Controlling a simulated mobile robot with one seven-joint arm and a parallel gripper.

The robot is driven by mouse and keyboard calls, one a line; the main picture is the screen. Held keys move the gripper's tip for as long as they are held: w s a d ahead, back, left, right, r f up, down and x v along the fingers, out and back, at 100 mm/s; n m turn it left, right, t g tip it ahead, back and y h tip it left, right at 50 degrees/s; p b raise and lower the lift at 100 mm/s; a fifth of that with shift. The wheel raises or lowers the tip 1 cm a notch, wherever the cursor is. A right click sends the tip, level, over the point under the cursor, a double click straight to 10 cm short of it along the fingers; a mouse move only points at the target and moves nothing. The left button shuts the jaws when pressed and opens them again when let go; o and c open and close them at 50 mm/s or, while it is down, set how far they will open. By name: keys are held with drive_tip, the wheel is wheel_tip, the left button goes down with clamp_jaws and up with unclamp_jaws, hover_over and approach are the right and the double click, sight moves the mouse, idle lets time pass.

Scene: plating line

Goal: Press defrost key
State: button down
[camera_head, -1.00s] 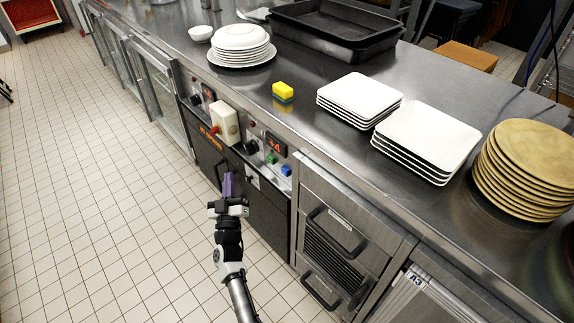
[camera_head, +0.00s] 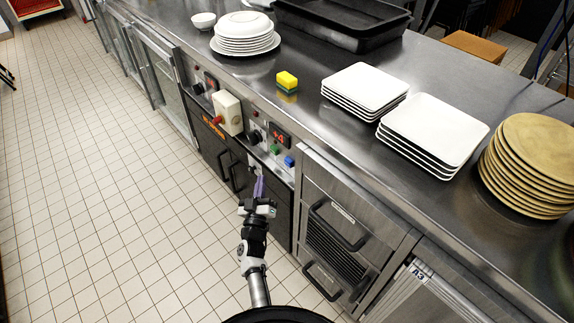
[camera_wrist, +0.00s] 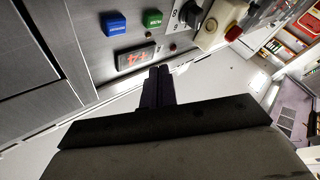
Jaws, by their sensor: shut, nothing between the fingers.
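The control panel on the counter front carries a blue key (camera_head: 289,161) and a green key (camera_head: 275,149) below a red-lit display (camera_head: 280,136). The wrist view shows the blue key (camera_wrist: 115,24), the green key (camera_wrist: 152,19) and the display (camera_wrist: 135,57), seen turned over. The keys have small labels that I cannot read for sure, so I cannot tell which is defrost. My gripper (camera_head: 259,186), with purple fingers, is shut and empty. It is in front of the cabinet, below and left of the keys in the head view, apparently apart from them. Its fingertips (camera_wrist: 159,76) also show in the wrist view.
A cream switch box with a red knob (camera_head: 227,112) sticks out left of the keys, and a black knob (camera_head: 255,137) sits beside them. Drawer handles (camera_head: 338,225) project at the right. A sponge (camera_head: 287,81) and plate stacks stand on the counter. The tiled floor at left is clear.

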sight(285, 160)
drive_tip(key=w+d+b, duration=0.4)
drive_tip(key=d, duration=0.2)
drive_tip(key=shift+w, duration=0.15)
idle(2.0)
drive_tip(key=shift+w+d, duration=0.25)
drive_tip(key=shift+d, duration=0.05)
drive_tip(key=shift+w+d+b, duration=0.3)
drive_tip(key=shift+d+b, duration=0.2)
idle(0.7)
idle(0.3)
drive_tip(key=shift+s+a+p, duration=0.6)
drive_tip(key=shift+a+p, duration=0.2)
drive_tip(key=shift+p, duration=0.15)
